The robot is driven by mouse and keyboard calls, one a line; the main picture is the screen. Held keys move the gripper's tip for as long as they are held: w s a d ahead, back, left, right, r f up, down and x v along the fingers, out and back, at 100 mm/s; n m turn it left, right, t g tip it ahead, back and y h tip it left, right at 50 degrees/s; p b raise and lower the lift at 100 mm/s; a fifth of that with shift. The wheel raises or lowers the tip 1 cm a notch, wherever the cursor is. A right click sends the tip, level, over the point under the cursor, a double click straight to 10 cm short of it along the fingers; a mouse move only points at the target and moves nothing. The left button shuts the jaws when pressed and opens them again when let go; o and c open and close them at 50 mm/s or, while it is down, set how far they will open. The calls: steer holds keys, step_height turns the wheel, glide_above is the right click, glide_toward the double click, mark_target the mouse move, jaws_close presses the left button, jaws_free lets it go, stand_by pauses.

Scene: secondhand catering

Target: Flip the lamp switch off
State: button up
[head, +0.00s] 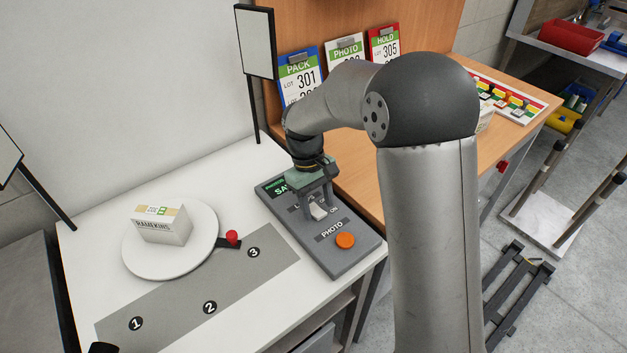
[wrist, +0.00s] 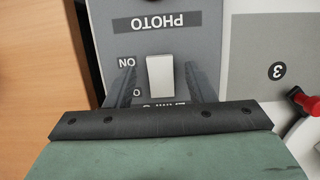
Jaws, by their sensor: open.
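The lamp switch is a white rocker (head: 318,211) on the dark grey control panel (head: 355,258), between a small display and an orange button. In the wrist view the white rocker (wrist: 160,77) sits centred between my fingers. An upside-down ON label is beside its far end, and a partly hidden label is nearer my gripper. My gripper (head: 319,198) is over the panel with its fingers pointing down at the switch. In the wrist view my gripper (wrist: 158,75) is open, one finger on each side of the rocker. I cannot tell whether the fingers touch it or which way it is tipped.
The orange PHOTO button (head: 345,241) is on the panel's near end. Left of the panel are a white turntable (head: 140,263) with a ramekins box (head: 163,224), a red-knobbed lever (head: 232,237) and a numbered grey strip (head: 178,312). Lamp panels (head: 256,42) stand behind.

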steer(key=v, duration=1.7)
steer(key=shift+b, duration=0.45)
